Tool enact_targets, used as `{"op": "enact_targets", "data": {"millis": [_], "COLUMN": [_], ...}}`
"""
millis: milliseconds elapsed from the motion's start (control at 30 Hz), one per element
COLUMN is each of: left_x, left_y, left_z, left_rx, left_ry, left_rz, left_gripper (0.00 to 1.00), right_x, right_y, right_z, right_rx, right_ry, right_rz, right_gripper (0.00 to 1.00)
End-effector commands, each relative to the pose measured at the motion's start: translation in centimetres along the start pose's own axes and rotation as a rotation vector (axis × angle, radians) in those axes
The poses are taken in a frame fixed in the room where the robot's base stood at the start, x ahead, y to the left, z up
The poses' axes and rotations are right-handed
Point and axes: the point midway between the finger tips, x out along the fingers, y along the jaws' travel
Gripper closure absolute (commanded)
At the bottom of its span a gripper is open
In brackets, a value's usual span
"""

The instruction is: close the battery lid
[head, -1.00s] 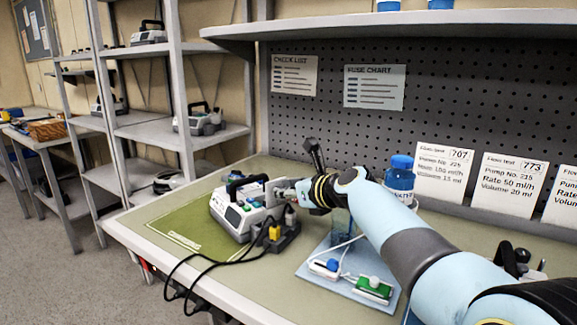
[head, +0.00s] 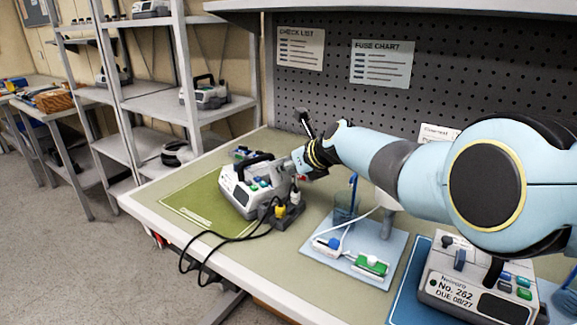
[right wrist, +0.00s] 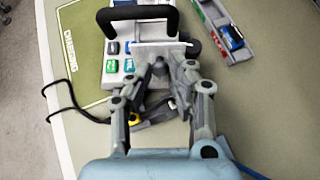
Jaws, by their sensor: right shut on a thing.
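The infusion pump (head: 238,196), pale grey with a black carry handle and coloured buttons, stands on the green mat. It also shows in the right wrist view (right wrist: 118,72). My right gripper (head: 290,166) is at the pump's right end; in the right wrist view (right wrist: 166,62) its fingers are drawn together at a thin pale plate. This plate, seemingly the battery lid (right wrist: 150,47), stands along the pump's near end, seen edge-on. The fingers partly hide that end, so I cannot tell how far the lid is from closed. My left gripper is in neither view.
A dark block with yellow and white plugs (head: 287,212) and black cables stands beside the pump. A pale blue mat (head: 338,262) and another pump labelled No. 262 (head: 478,285) lie to the right. A parts tray (right wrist: 222,32) is behind the pump. The green mat's left part (head: 190,205) is clear.

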Motion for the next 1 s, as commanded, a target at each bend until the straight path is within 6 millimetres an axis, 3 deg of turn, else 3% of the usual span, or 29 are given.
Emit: {"op": "enact_targets", "data": {"millis": [200,233,400,767,1000], "left_x": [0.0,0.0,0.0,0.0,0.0], "left_y": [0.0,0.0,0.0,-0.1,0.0], "left_z": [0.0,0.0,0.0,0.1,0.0], "left_rx": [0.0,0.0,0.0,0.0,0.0], "left_ry": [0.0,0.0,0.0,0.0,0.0], "left_rz": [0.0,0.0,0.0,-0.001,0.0], "left_gripper": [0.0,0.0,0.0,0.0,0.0], "right_x": [0.0,0.0,0.0,-0.2,-1.6], "right_y": [0.0,0.0,0.0,0.0,0.0], "right_z": [0.0,0.0,0.0,0.0,0.1], "right_rx": [0.0,0.0,0.0,0.0,-0.002], "right_ry": [-0.001,-0.001,-0.001,-0.002,-0.006], "right_rz": [-0.001,-0.001,0.0,0.002,0.004], "right_gripper": [1.0,0.77,0.58,0.58,0.58]}}
